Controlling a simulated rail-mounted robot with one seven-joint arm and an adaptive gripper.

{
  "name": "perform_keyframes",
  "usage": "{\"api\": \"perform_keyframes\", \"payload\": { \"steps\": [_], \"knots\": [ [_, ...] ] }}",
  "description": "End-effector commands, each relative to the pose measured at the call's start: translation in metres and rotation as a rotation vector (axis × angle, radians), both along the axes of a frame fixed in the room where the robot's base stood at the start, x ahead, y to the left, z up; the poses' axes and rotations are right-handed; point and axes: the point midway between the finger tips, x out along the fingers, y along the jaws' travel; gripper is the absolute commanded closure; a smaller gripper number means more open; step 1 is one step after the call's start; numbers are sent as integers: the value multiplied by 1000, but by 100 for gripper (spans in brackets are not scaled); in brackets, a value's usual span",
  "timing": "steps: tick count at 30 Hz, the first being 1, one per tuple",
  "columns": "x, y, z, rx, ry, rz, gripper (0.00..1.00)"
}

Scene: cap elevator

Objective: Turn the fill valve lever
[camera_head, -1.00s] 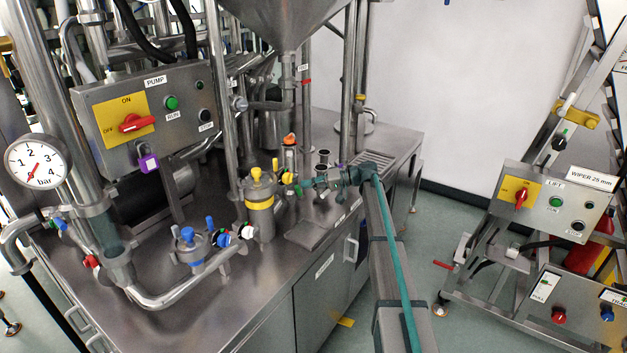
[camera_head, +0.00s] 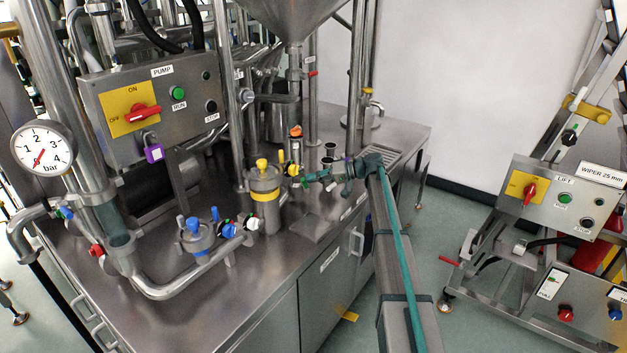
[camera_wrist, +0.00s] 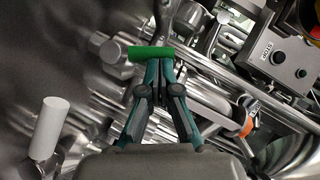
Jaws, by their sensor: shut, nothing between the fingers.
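A green lever handle (camera_wrist: 151,53) lies across the tips of my gripper (camera_wrist: 159,68) in the wrist view. No label shows whether it is the fill valve lever. My gripper's fingers are shut with nothing between them, and their tips are at or very near the handle; contact is unclear. In the head view my gripper (camera_head: 312,177) reaches in from the right over the steel bench, just right of a small yellow knob (camera_head: 292,169) and the yellow-banded canister (camera_head: 265,197). The green handle is hardly distinguishable there.
The steel bench (camera_head: 185,305) carries the pump box (camera_head: 185,88), a pressure gauge (camera_head: 42,148) and a blue-topped valve (camera_head: 196,235) left of my gripper. The hopper (camera_head: 285,10) hangs above. A white cylinder (camera_wrist: 48,128) stands left of my fingers in the wrist view.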

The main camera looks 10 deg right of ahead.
Motion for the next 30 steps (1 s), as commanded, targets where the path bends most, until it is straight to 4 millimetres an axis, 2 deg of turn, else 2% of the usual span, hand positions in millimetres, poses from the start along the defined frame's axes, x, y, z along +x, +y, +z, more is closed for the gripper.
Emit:
{"api": "perform_keyframes", "payload": {
  "steps": [17, 30],
  "knots": [
    [-8, 7, -3, -109, -108, 0, 100],
    [-25, 24, -13, -377, -374, 1, 100]
  ]
}}
